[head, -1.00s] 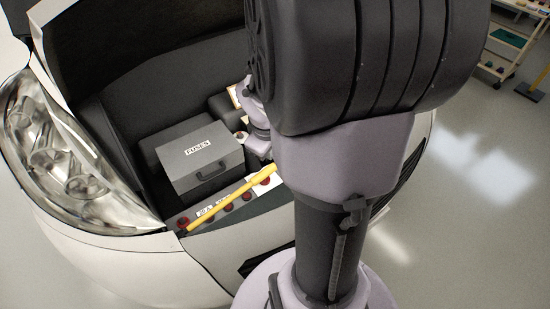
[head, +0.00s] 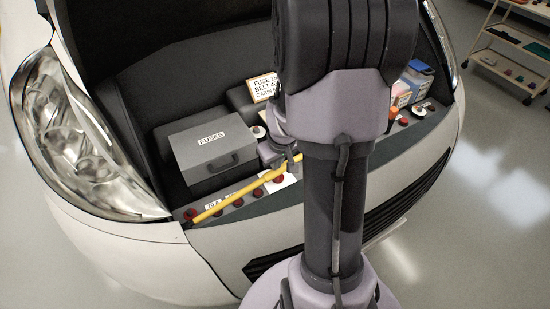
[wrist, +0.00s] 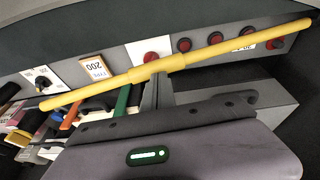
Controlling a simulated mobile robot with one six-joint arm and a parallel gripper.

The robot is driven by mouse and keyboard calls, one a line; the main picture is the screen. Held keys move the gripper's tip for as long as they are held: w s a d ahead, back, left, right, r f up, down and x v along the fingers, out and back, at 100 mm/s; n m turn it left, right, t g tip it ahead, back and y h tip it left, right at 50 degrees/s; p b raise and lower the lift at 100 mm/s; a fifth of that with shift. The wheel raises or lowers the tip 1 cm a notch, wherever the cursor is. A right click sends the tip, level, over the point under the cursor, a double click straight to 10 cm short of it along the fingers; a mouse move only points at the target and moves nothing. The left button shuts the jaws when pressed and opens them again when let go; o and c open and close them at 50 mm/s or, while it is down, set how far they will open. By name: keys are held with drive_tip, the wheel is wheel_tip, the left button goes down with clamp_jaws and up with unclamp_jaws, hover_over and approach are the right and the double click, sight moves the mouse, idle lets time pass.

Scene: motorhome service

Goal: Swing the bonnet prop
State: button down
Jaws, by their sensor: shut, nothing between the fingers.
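The yellow bonnet prop (head: 235,196) lies low along the front edge of the engine bay in the head view, its far end hidden behind my arm. In the wrist view the prop (wrist: 215,50) crosses the whole picture diagonally, with a thicker collar near its middle. My gripper (wrist: 157,88) is shut with nothing in it. Its fingertips are beside the collar, on the near side of the prop; I cannot tell whether they touch it. In the head view my arm mostly hides the gripper.
A grey fuse box (head: 208,155) stands in the bay behind the prop. A strip of red knobs (head: 237,203) runs along the front edge. A sign (head: 262,88), bottles (head: 415,80) and a headlight (head: 85,140) flank it. A shelf trolley (head: 510,50) stands far right; the floor is clear.

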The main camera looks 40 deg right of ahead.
drive_tip(key=shift+f, duration=0.25)
